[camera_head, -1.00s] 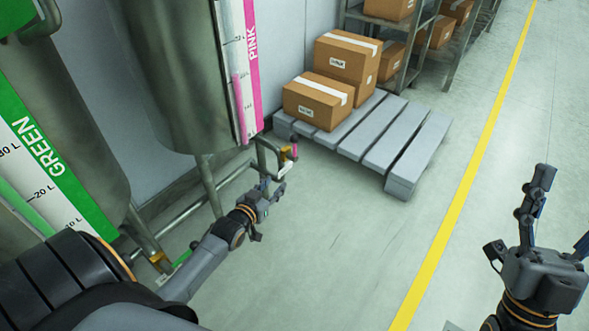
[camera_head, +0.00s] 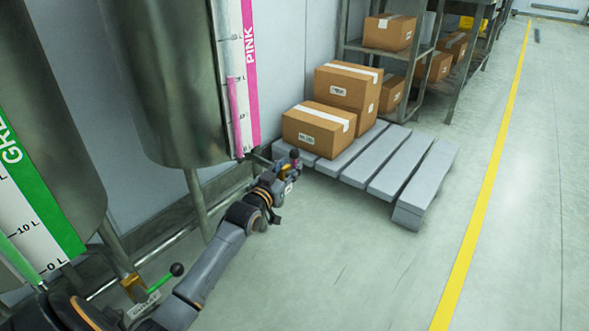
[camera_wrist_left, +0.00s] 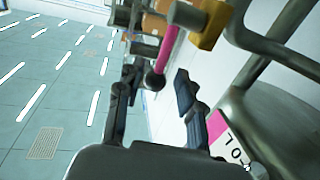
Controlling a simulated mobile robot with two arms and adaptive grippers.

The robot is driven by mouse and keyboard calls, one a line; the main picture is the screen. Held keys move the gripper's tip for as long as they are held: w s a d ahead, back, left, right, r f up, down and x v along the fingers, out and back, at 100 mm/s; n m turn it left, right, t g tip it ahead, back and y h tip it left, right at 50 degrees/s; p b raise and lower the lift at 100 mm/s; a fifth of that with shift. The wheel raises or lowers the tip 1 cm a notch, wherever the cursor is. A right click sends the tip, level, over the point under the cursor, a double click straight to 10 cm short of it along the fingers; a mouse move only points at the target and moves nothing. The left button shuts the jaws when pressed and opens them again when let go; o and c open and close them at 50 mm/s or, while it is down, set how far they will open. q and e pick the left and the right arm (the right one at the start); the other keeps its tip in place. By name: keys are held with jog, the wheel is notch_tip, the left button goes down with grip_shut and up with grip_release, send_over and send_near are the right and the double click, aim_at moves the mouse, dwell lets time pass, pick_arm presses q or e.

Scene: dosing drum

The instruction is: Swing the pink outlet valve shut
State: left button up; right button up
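The pink outlet valve sits low on the grey metal drum (camera_head: 165,90) with the PINK scale (camera_head: 249,60). In the left wrist view its gold body (camera_wrist_left: 212,25) is at the top, and its pink lever (camera_wrist_left: 168,48) ends in a dark ball knob (camera_wrist_left: 155,81). The dark knob also shows in the head view (camera_head: 294,154). My left gripper (camera_head: 288,172) is at the valve. In the left wrist view its fingers (camera_wrist_left: 157,92) are spread, one on each side of the knob, with gaps visible; contact is not clear. My right gripper is out of view.
A grey pallet (camera_head: 410,175) with cardboard boxes (camera_head: 318,130) stands just beyond the valve. The GREEN drum (camera_head: 50,110) and its green-lever valve (camera_head: 160,279) are at the left. Shelving (camera_head: 440,50) is behind. The floor right of the pallet is clear.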

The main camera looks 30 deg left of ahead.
aim_at(294, 160)
pick_arm(q)
jog(key=shift+w+a+b, duration=0.15)
jog(key=shift+w+b, duration=0.25)
jog(key=shift+w, duration=0.6)
jog(key=shift+w+a+b, duration=0.1)
jog(key=shift+w+b, duration=0.25)
jog(key=shift+w, duration=0.65)
jog(key=shift+c, duration=0.4)
grip_shut()
